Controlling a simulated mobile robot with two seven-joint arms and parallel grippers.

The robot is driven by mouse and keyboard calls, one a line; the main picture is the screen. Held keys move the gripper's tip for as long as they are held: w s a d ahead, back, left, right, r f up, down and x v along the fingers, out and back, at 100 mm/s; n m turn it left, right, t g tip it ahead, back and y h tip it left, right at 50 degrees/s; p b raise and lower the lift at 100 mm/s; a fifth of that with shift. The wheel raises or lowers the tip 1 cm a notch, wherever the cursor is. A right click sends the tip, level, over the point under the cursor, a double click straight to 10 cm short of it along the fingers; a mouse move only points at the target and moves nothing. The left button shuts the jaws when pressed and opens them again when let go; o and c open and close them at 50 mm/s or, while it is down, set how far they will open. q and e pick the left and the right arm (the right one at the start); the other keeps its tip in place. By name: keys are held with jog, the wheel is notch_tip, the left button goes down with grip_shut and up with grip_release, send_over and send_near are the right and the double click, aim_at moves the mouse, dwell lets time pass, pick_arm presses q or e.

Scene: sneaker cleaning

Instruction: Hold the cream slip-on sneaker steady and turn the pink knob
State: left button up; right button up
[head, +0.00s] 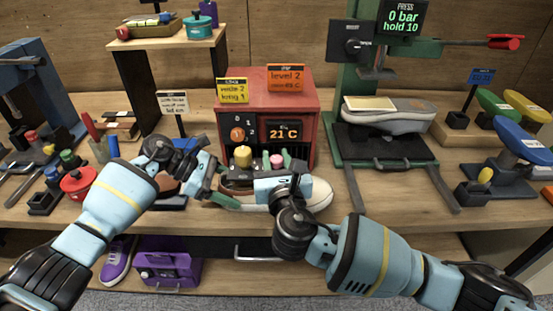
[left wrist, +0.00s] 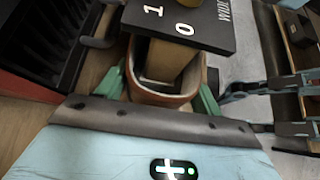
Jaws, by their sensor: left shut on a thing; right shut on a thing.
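The cream slip-on sneaker (head: 319,195) lies on the bench before the red cabinet, toe to the right. A dark stretcher plate (head: 226,166) sits over its opening, with a yellow knob (head: 243,156) and the pink knob (head: 277,159). My left gripper (head: 224,187) is shut on the sneaker's heel end. In the left wrist view its green fingers flank the brown-rimmed heel (left wrist: 158,98) below the plate (left wrist: 205,28). My right gripper (head: 279,163) is shut on the pink knob from above. Its arm and wrist hide part of the sneaker's middle.
The red cabinet (head: 262,104), reading 21 C, stands close behind the sneaker. A green press (head: 345,90) holding another shoe (head: 388,116) stands to the right. A low shelf (head: 157,50) and several tools crowd the left. Some bench in front of the press is clear.

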pick_arm(q)
jog(key=shift+f, duration=0.1)
pick_arm(e)
jog(key=shift+m+h, duration=1)
jog(key=shift+h, duration=0.6)
jog(key=o, duration=1)
jog(key=shift+c, duration=0.2)
jog(key=shift+s, duration=0.1)
jog(key=s, duration=1.1)
jog(key=shift+s, duration=0.4)
